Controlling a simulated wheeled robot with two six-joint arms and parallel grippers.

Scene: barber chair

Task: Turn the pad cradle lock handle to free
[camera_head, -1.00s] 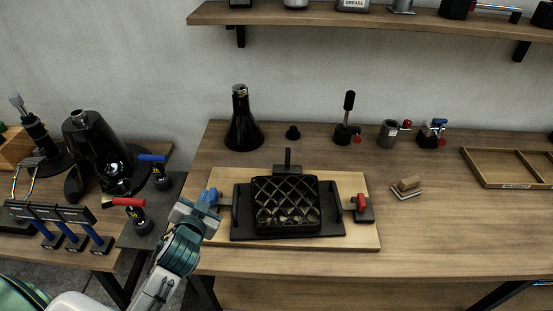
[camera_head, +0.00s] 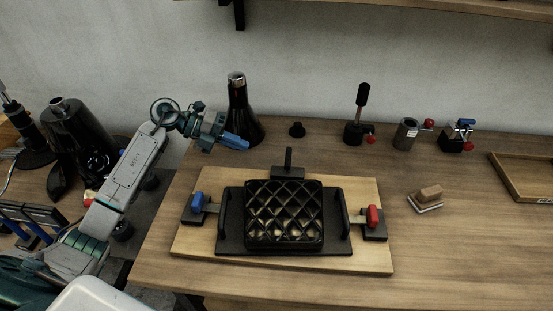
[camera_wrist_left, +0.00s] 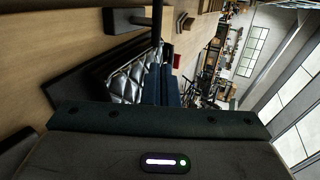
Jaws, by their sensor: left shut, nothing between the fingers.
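The black quilted pad (camera_head: 284,213) sits in a dark cradle (camera_head: 231,238) on a pale wooden board (camera_head: 330,262). A lock with a blue handle (camera_head: 198,201) stands at the cradle's left, and one with a red handle (camera_head: 374,215) at its right. A black upright post (camera_head: 288,158) stands behind the pad. Which one is the lock handle, I cannot tell. My left gripper (camera_head: 236,141) is shut and empty, behind and above the blue handle, apart from it, near the black bottle. The left wrist view shows the pad (camera_wrist_left: 127,80) and the red handle (camera_wrist_left: 177,59). My right gripper is not in view.
A black conical bottle (camera_head: 238,110) stands close to my left gripper. A wooden block brush (camera_head: 427,198) and a divided tray (camera_head: 530,178) lie at right. The front of the table is clear.

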